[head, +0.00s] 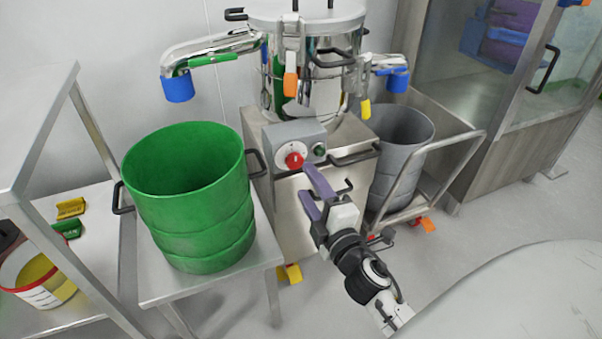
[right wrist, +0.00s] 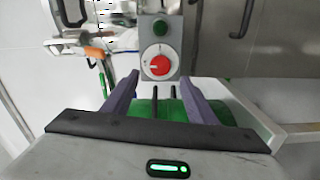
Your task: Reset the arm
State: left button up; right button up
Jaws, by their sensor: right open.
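My right gripper (head: 307,182) is open and empty, its purple fingers apart. In the head view it is in front of the steel machine (head: 307,225), just below the grey control box (head: 291,136) with a red knob (head: 294,160) and a dark green button (head: 319,149). In the right wrist view the fingers (right wrist: 158,80) spread on either side below the red knob (right wrist: 159,65), apparently apart from it. My left gripper is not in view.
A green drum (head: 190,205) stands on a steel table (head: 165,275) at left. A grey drum (head: 385,175) stands behind a trolley handle (head: 440,145) at right. A shelf (head: 30,120) is at far left. Floor (head: 490,225) is clear at right, before a pale rounded surface (head: 520,300).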

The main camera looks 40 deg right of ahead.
jog(key=shift+v, duration=1.15)
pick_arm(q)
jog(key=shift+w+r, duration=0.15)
pick_arm(e)
jog(key=s+a+f+m+g+y, duration=0.7)
jog(key=s+a+f+m, duration=0.4)
jog(key=s+a+f, duration=0.5)
pick_arm(q)
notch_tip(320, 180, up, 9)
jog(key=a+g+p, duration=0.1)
jog(key=p, duration=1.5)
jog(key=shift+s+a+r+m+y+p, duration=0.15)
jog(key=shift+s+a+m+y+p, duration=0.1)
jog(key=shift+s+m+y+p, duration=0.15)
pick_arm(e)
notch_tip(320, 180, up, 10)
jog(key=s+a+g, duration=0.1)
jog(key=shift+g, duration=0.4)
